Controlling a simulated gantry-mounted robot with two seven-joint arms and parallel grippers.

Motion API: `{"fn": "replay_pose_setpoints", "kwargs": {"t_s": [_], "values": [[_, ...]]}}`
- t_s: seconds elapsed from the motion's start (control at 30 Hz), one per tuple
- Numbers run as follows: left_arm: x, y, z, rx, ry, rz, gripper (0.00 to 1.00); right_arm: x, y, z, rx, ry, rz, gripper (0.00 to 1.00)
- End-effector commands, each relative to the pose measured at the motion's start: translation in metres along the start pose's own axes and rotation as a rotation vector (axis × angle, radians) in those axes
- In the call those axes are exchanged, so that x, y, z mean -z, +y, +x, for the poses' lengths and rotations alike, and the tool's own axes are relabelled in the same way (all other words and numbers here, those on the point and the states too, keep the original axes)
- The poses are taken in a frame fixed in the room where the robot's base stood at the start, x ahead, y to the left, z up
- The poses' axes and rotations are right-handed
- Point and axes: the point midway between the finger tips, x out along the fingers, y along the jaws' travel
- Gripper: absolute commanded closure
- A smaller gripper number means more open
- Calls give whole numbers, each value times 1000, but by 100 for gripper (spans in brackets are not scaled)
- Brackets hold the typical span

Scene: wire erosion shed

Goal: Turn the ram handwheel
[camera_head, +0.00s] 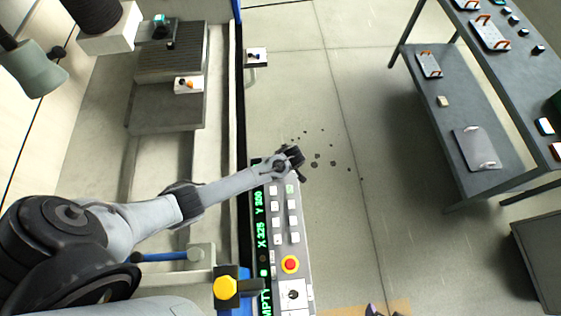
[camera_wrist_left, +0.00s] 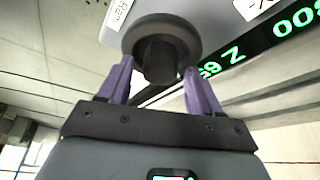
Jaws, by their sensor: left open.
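The ram handwheel (camera_wrist_left: 168,34) is a dark grey round wheel with a darker hub. It shows in the left wrist view at the top middle, under a pale housing with a "Ram" label (camera_wrist_left: 121,10). My left gripper (camera_wrist_left: 157,72) has two purple fingers, open, one on each side of the hub. I cannot tell whether they touch it. In the head view the end of my left arm (camera_head: 291,157) is at the far end of the control panel (camera_head: 307,262); its fingers and the handwheel cannot be made out there. Small purple tips of my right gripper (camera_head: 382,310) show at the bottom edge.
The panel has white buttons, a red stop button (camera_head: 290,264) and green readouts. A yellow knob (camera_head: 225,287) stands left of it. A dark workbench (camera_head: 470,115) with plates stands at the right. The floor between is clear apart from dark spots.

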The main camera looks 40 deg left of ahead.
Motion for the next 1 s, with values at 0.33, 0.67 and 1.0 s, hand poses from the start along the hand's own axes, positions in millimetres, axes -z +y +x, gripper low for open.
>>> {"fn": "replay_pose_setpoints", "kwargs": {"t_s": [0.33, 0.67, 1.0], "values": [[0, 0, 0, 0, 0, 0, 53, 0, -2, 0, 5, 1, 6, 33], [0, 0, 0, 0, 0, 1, 91, 0, -1, 0, 5, 1, 6, 33], [1, -1, -2, -33, 0, 82, 91, 3, 1, -9, -2, 0, -3, 33]]}}
